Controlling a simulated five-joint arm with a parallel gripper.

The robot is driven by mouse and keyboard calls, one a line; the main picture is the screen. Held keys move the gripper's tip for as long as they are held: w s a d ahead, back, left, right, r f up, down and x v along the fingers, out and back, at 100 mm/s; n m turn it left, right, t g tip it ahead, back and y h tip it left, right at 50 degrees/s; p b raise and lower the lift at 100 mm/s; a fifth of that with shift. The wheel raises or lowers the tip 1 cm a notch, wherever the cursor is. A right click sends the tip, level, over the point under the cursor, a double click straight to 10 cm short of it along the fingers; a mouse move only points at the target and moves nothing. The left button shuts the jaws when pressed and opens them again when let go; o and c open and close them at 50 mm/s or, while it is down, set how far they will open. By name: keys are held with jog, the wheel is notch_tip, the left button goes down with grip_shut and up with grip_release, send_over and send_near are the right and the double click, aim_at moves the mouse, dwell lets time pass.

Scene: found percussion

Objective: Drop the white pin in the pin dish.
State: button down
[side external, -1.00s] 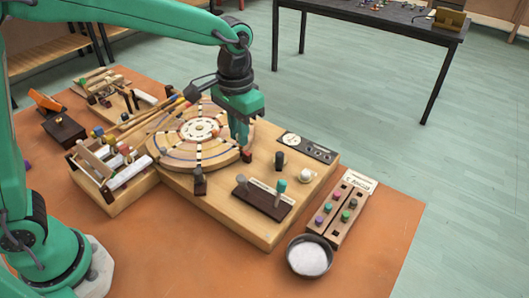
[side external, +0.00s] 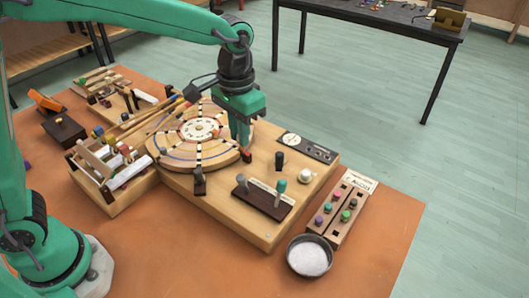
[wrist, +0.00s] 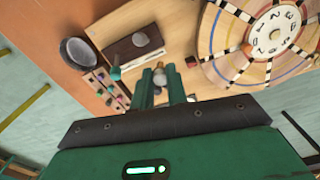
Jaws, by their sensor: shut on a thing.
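My gripper (side external: 241,143) is low over the right edge of the round wheel board, pointing down. In the wrist view its two green fingers (wrist: 160,76) are close together, shut on a small pale piece, the white pin (wrist: 159,79). The fingers hide most of the pin, and in the side view I cannot make it out. The pin dish (side external: 309,257) is a round dark-rimmed bowl with a pale inside. It stands on the orange table in front, well away from my gripper, and also shows in the wrist view (wrist: 78,51).
The wheel (side external: 183,153) lies on a wooden base. A lever block (side external: 262,196), a black knob (side external: 279,161) and a white knob (side external: 305,175) stand between my gripper and the dish. A rack of coloured pins (side external: 343,210) is beside the dish. Bare table lies in front.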

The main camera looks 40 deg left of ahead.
jog(key=shift+r, duration=0.1)
notch_tip(320, 180, up, 5)
jog(key=shift+r, duration=0.1)
jog(key=s+d, duration=0.3)
jog(key=d, duration=0.9)
jog(key=s+d, duration=0.3)
jog(key=d, duration=0.9)
notch_tip(320, 180, down, 14)
jog(key=shift+w+a+r, duration=0.15)
jog(key=shift+w+a, duration=0.15)
jog(key=shift+w, duration=0.05)
jog(key=shift+f, duration=2.45)
